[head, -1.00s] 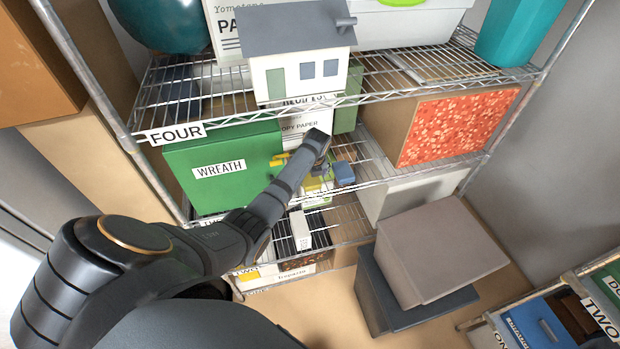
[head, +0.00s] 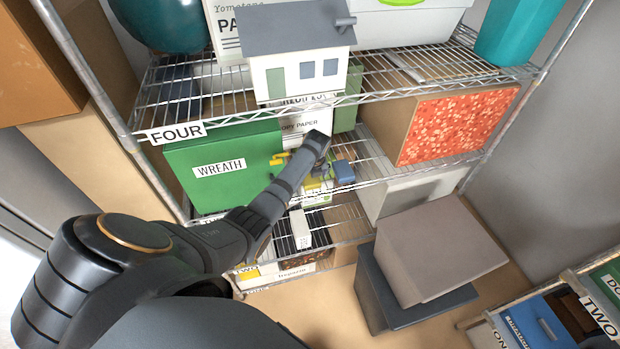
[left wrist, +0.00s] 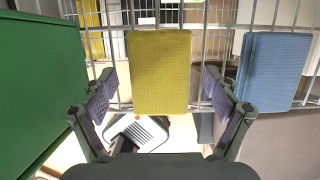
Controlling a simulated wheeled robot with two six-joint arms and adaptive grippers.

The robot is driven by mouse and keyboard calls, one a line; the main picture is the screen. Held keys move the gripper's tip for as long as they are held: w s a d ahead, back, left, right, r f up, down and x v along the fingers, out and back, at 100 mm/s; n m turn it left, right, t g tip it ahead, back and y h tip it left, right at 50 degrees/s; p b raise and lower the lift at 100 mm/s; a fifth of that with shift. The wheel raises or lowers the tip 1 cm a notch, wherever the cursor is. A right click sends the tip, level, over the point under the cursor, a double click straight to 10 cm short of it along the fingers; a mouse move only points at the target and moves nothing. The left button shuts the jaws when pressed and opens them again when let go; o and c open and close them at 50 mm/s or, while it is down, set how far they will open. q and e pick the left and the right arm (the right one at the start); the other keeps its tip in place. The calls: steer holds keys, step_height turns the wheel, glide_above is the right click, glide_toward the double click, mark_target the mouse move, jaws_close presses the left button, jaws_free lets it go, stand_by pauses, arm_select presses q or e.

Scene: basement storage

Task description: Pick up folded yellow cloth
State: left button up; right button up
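The folded yellow cloth (left wrist: 159,70) lies on the wire shelf in the left wrist view, centred between the fingers of my left gripper (left wrist: 160,100). The gripper is open, with one finger on each side of the cloth and a gap at both sides. In the head view my left gripper (head: 318,165) reaches into the third shelf level, and my arm hides most of the cloth there. My right gripper shows in neither view.
A folded blue cloth (left wrist: 272,70) lies just right of the yellow one. The green WREATH box (head: 222,168) stands close on the left. A box with a red patterned front (head: 458,125) stands right. A toy house (head: 298,60) sits on the shelf above.

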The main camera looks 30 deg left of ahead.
arm_select(q)
steer(key=c, duration=1.1)
